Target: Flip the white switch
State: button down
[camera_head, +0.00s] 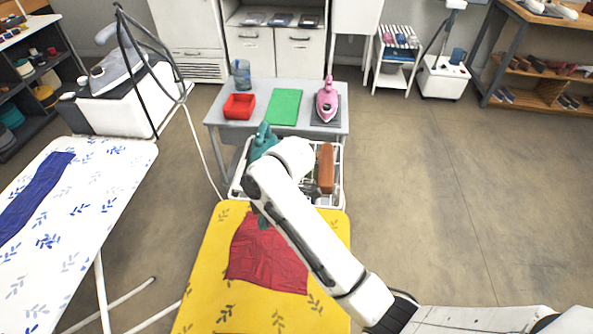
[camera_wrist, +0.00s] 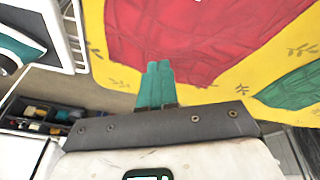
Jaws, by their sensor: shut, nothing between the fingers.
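I cannot make out a white switch in either view. My gripper shows in the wrist view (camera_wrist: 157,68) as two teal fingers pressed together, with nothing between them. In the head view my white arm hides most of the gripper. A teal iron (camera_head: 264,137) stands at the white wire rack (camera_head: 336,197) beyond the board. A teal-and-white object (camera_wrist: 18,45), probably that iron, shows at the upper left of the wrist view.
A second ironing board (camera_head: 95,188) stands at left. A white wheeled unit (camera_head: 441,77) stands back right. The right floor is clear.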

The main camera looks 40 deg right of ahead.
jog(key=w+d+r+n+h, duration=0.1)
jog(key=w+d+r+n, duration=0.1)
jog(key=d, duration=0.4)
jog(key=w+d+r+n+g, duration=0.1)
jog(key=w+d+r+n, duration=0.2)
jog(key=d+r+n, duration=0.2)
jog(key=w+d+r+n+g+h+b, duration=0.1)
jog(key=w+d+r+n, duration=0.2)
jog(key=d, duration=0.4)
jog(key=shift+d+r+n+h, duration=0.35)
jog(key=shift+r+n, duration=0.25)
jog(key=shift+n, duration=0.5)
jog(key=shift+w, duration=0.1)
notch_tip(320, 180, down, 14)
jog(key=shift+f+b, duration=0.1)
jog(key=shift+b, duration=0.75)
